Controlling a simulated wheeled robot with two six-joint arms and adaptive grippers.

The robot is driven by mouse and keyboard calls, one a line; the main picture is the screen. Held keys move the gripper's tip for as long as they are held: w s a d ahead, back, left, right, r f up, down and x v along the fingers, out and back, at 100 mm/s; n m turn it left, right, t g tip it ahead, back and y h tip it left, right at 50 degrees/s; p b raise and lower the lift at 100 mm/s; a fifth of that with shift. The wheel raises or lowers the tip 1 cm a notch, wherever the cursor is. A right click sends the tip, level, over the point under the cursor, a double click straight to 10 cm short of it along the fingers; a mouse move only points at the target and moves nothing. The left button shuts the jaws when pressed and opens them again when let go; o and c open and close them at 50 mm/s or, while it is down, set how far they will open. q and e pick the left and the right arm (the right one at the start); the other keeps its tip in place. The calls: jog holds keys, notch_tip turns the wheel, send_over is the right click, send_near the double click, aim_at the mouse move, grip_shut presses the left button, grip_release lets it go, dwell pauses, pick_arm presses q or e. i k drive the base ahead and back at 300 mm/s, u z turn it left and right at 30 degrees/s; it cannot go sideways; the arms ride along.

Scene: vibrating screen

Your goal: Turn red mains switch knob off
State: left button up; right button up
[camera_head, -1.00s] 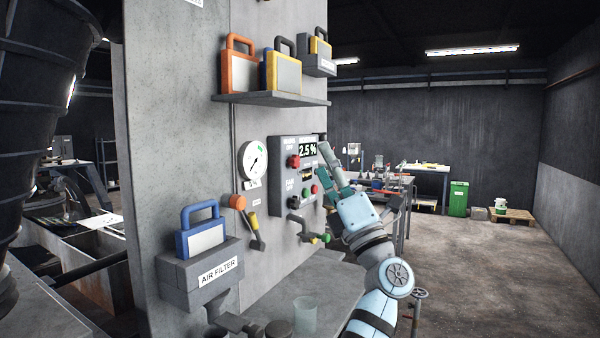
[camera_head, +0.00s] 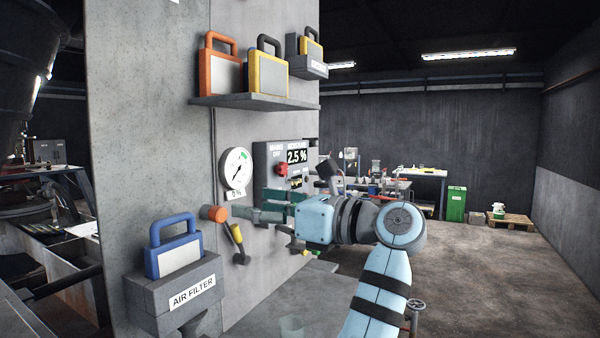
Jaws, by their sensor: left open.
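The red mains switch knob (camera_head: 281,170) sits on the left of the grey control panel (camera_head: 262,160), under a label that appears to read "MAINS OFF". Its exact turn position is too small to tell. The panel's moisture display (camera_head: 297,156) reads 2.5 %. My left gripper (camera_head: 255,204) is open, with green fingers pointing left across the lower panel. It is below the knob in the picture and appears apart from it. The gripper and wrist hide the panel's lower buttons. My right gripper is not in view.
A pressure gauge (camera_head: 236,168) is left of the panel.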

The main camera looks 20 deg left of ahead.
aim_at(282, 168)
jog(key=u, duration=0.05)
jog(key=i, duration=1.3)
